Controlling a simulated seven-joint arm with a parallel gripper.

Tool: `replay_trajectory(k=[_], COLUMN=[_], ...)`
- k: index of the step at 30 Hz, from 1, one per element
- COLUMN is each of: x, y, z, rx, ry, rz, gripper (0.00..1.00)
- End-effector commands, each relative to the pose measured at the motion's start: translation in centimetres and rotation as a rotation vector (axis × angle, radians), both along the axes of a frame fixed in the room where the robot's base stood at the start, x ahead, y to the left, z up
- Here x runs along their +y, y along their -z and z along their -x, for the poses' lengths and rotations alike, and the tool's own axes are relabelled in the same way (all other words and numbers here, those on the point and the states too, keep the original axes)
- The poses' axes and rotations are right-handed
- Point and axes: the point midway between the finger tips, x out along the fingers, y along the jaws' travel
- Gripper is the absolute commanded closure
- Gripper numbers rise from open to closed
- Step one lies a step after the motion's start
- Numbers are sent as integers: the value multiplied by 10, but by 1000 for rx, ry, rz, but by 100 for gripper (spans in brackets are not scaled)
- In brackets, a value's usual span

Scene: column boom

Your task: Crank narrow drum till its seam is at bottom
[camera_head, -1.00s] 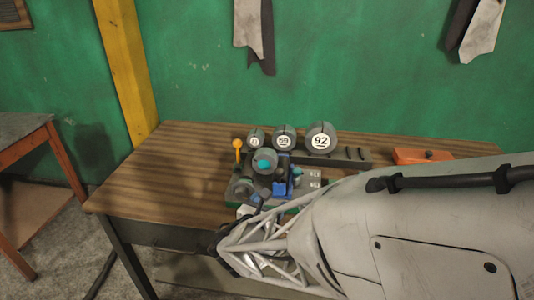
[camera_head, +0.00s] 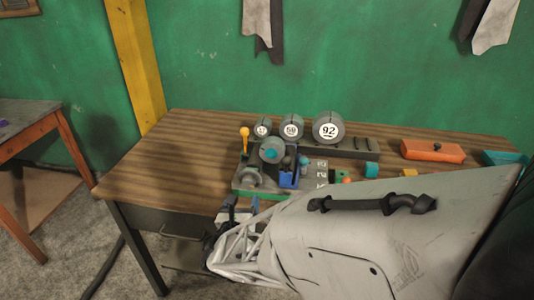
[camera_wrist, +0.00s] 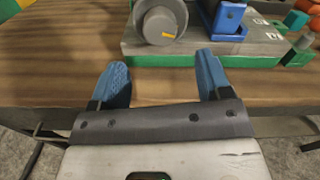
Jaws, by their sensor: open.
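Three grey drums with white number discs stand in a row at the back of the table: a small left one (camera_head: 262,128) with an unclear number, a middle one (camera_head: 291,127) marked 59, and a large right one (camera_head: 328,128) marked 92. The left one looks narrowest. A dark line shows at the top of the 92 drum; the seam of the small one is unclear. In front stands a grey device with a round grey part (camera_wrist: 160,22) and an orange-knobbed lever (camera_head: 244,140). My gripper (camera_wrist: 162,82) is open and empty, its blue fingers short of the device's front edge.
A blue block (camera_wrist: 226,18) sits on the device, right of the round part. An orange box (camera_head: 432,151), a teal piece (camera_head: 372,169) and other small pieces lie to the right. The left part of the wooden table (camera_head: 170,160) is clear.

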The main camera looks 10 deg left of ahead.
Motion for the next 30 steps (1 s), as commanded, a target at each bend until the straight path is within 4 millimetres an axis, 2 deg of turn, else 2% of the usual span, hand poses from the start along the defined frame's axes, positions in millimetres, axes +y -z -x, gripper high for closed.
replay_trajectory(k=[19,30], x=[0,0], y=[0,0], z=[-63,-73], rx=[0,1], ry=[1,1], rz=[0,0], gripper=[29,29])
